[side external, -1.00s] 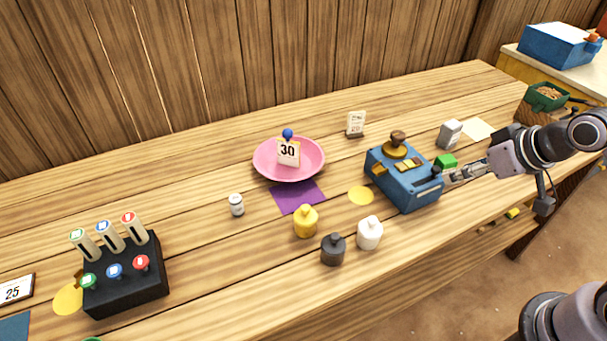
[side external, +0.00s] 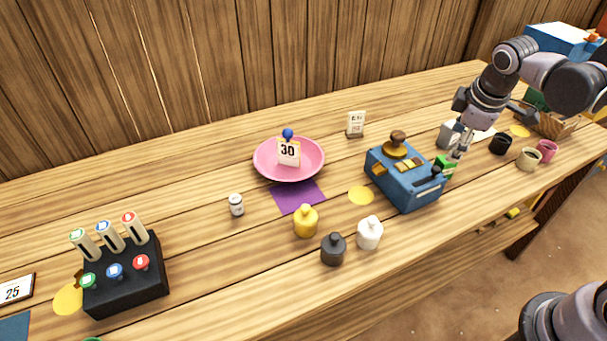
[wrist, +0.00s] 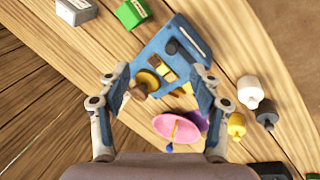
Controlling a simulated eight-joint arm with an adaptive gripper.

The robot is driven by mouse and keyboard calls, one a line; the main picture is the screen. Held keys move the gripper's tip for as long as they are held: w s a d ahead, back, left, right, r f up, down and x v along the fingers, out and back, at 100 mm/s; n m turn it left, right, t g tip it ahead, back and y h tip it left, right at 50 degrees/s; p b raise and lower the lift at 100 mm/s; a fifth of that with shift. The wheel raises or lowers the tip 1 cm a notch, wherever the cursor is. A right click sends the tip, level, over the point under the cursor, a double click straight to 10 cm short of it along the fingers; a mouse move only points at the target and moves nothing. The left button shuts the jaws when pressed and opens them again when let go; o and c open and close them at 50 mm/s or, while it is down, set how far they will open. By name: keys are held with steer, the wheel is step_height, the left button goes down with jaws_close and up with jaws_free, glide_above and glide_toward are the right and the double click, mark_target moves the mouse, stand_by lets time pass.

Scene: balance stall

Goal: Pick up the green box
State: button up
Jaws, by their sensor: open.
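The green box (side external: 443,162) stands on the wooden table just right of the blue balance machine (side external: 408,190), in the side view. A finger of my gripper partly covers it there. In the wrist view the green box (wrist: 133,12) is at the top edge, above and left of the space between my fingers, near the blue machine (wrist: 165,50). My gripper (side external: 461,150) points down above the table beside the box. In the wrist view my gripper (wrist: 160,72) has its two fingers spread, with nothing held between them.
A grey box (side external: 449,134) stands behind the green box. Black (side external: 500,144), cream (side external: 528,159) and pink (side external: 547,151) cups stand to the right. Yellow (side external: 306,222), black (side external: 333,250) and white (side external: 369,234) bottles stand at front left. A pink dish (side external: 265,163) is farther left.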

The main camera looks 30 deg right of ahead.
mark_target(446, 162)
steer(key=w+d+f+n+g+h, duration=0.2)
steer(key=w+d+f+n+g, duration=0.2)
steer(key=w+d+f+n, duration=0.3)
steer(key=shift+n, duration=0.4)
steer(key=shift+w+x, duration=0.15)
steer(key=shift+x, duration=2.4)
steer(key=shift+w+x, duration=0.1)
steer(key=shift+x, duration=2.45)
steer(key=shift+a, duration=0.15)
steer(key=c, duration=1.3)
steer(key=shift+r, duration=0.1)
